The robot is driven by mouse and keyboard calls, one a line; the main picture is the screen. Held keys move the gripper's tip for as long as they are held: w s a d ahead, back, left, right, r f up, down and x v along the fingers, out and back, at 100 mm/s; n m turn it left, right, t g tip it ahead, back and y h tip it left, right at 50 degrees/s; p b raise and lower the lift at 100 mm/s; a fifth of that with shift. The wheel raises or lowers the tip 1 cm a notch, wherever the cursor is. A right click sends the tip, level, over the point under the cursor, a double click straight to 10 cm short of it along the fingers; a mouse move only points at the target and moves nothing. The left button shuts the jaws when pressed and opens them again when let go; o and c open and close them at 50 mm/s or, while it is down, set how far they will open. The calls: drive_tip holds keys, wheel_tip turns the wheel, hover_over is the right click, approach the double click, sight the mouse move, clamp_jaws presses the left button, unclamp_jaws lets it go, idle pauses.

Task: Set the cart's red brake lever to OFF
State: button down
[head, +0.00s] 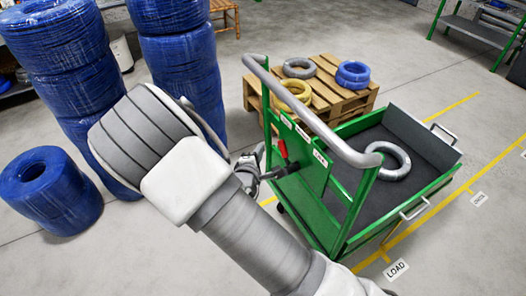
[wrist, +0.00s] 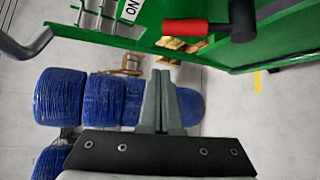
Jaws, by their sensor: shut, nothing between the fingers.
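The green cart (head: 309,204) stands right of my arm in the head view. Its red brake lever (head: 282,149) is on the upright panel below the grey handlebar. In the wrist view the red lever (wrist: 186,27) is near the top edge, left of a black knob (wrist: 242,20), with a white ON label (wrist: 131,9) up to its left. My gripper (wrist: 163,73) is shut and empty, its fingertips below the lever in that picture and apart from it. In the head view my gripper (head: 272,173) is beside the panel, just below the lever.
A grey coil (head: 390,161) lies on the cart's dark deck. Behind the cart a wooden pallet (head: 336,98) bears several coils. Yellow lines and a LOAD label (head: 396,269) mark the floor.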

drive_tip(key=b+x, duration=0.2)
drive_tip(key=x, duration=0.6)
drive_tip(key=shift+s+d+r+b, duration=0.15)
drive_tip(key=shift+s+d+r, duration=0.25)
drive_tip(key=shift+s+d, duration=0.3)
drive_tip(key=shift+s+d+r+b, duration=0.15)
drive_tip(key=shift+s+d+r, duration=0.3)
drive_tip(key=shift+s+d, duration=0.25)
drive_tip(key=shift+s, duration=0.1)
